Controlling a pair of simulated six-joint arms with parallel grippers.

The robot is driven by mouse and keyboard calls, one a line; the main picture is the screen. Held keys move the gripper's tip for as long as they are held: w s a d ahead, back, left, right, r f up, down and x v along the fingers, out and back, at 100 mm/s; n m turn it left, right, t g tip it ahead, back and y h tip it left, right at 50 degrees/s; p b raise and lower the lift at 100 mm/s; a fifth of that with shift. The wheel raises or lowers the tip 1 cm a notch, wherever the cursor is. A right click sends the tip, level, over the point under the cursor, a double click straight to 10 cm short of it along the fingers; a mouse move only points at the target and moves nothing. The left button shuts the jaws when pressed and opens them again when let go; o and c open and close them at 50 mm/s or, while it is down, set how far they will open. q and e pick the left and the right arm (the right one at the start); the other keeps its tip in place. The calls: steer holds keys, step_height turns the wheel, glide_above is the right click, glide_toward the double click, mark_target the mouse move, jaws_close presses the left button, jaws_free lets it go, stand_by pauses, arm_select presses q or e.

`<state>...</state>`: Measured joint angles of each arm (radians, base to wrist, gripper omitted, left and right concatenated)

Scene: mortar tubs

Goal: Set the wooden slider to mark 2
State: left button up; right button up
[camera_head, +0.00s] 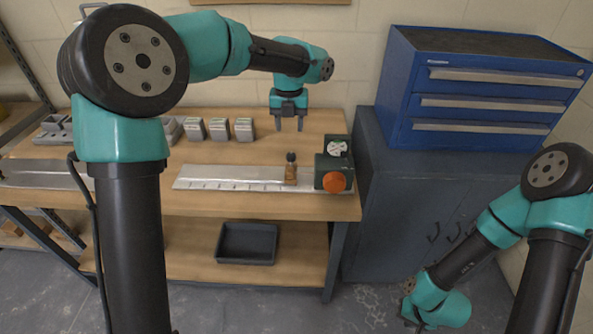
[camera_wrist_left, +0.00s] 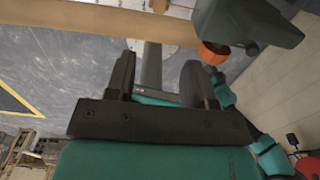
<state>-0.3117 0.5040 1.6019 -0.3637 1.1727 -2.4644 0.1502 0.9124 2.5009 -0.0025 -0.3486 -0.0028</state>
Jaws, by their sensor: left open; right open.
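The wooden slider (camera_head: 291,175), a brown block with a dark knob on top, stands upright near the right end of a pale metal rail (camera_head: 230,180). The rail has several tick marks; their numbers are too small to read. My left gripper (camera_head: 289,126) is open and empty, pointing down above the table behind the slider, apart from it. Its two dark fingers (camera_wrist_left: 160,78) show in the left wrist view with nothing between them. My right gripper (camera_head: 412,322) is low at the bottom right, far from the slider, its fingers largely hidden.
A green box (camera_head: 326,163) with an orange knob (camera_head: 335,183) adjoins the rail's right end. Several grey-white blocks (camera_head: 219,129) stand behind the rail. A blue drawer unit (camera_head: 470,90) stands on a grey cabinet at the right. A dark bin (camera_head: 247,243) sits on the lower shelf.

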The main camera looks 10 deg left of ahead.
mark_target(290, 169)
arm_select(q)
steer(key=shift+f, duration=0.15)
step_height(290, 169, down, 17)
steer(key=shift+f, duration=0.1)
stand_by(0.8)
steer(key=shift+c, duration=0.2)
jaws_close()
